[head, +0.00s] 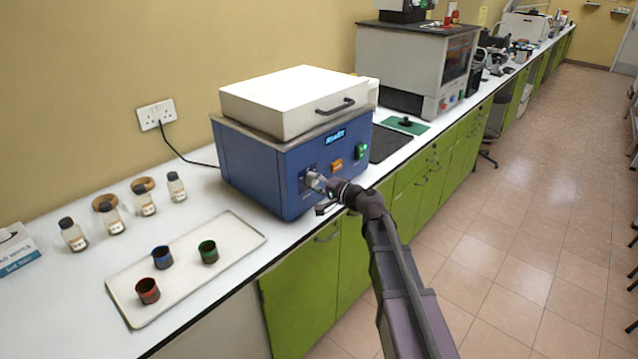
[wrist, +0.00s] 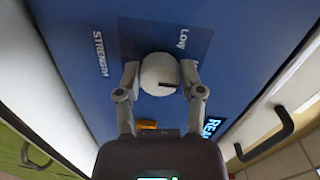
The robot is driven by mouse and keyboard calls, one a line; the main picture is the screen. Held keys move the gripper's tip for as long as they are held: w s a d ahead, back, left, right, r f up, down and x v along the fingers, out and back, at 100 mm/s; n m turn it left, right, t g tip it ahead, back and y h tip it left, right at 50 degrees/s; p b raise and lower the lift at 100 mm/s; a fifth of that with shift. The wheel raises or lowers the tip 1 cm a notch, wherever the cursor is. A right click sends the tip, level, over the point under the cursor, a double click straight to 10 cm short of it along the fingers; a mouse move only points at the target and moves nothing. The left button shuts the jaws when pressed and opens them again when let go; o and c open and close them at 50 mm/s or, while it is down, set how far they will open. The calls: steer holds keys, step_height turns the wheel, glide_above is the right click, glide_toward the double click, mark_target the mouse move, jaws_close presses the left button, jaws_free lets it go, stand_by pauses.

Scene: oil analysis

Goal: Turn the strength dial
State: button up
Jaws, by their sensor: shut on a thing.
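The strength dial (wrist: 158,76) is a round pale knob with a dark mark, on a dark panel lettered "STRENGTH" and "Low" on the blue machine's front. My gripper (wrist: 160,80) is shut on the dial, one finger on each side of it in the wrist view. In the head view my gripper (head: 318,182) reaches the lower left of the blue machine (head: 262,172) front and hides the dial there. The machine has a cream lid (head: 290,100) with a dark handle, which is down.
An orange switch (head: 336,166) and a green switch (head: 361,151) sit right of the dial. A tray (head: 190,285) with red, blue and green cups lies left of the machine, with several small bottles (head: 112,218) behind.

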steer(key=shift+w+r, duration=0.1)
steer(key=o, duration=1.2)
steer(key=shift+a, duration=0.1)
steer(key=shift+c, duration=0.2)
steer(key=shift+d, duration=0.55)
steer(key=s+d+f+n+g+h+p, duration=0.1)
steer(key=s+d+f+g+h+p, duration=0.1)
steer(key=s+d, duration=0.5)
steer(key=s+d+f+n+g+h+p, duration=0.2)
steer(key=s+d+f+g+h+p, duration=0.1)
steer(key=s+d+h, duration=0.4)
steer(key=s+d+f+n+g+h+p, duration=0.2)
steer(key=s+d+f+g+h, duration=0.2)
steer(key=s+d, duration=0.5)
steer(key=s+h, duration=0.1)
steer(key=s, duration=0.1)
steer(key=shift+s+f+g+p, duration=0.2)
steer(key=shift+s+g+p, duration=0.1)
steer(key=shift+g+p, duration=0.1)
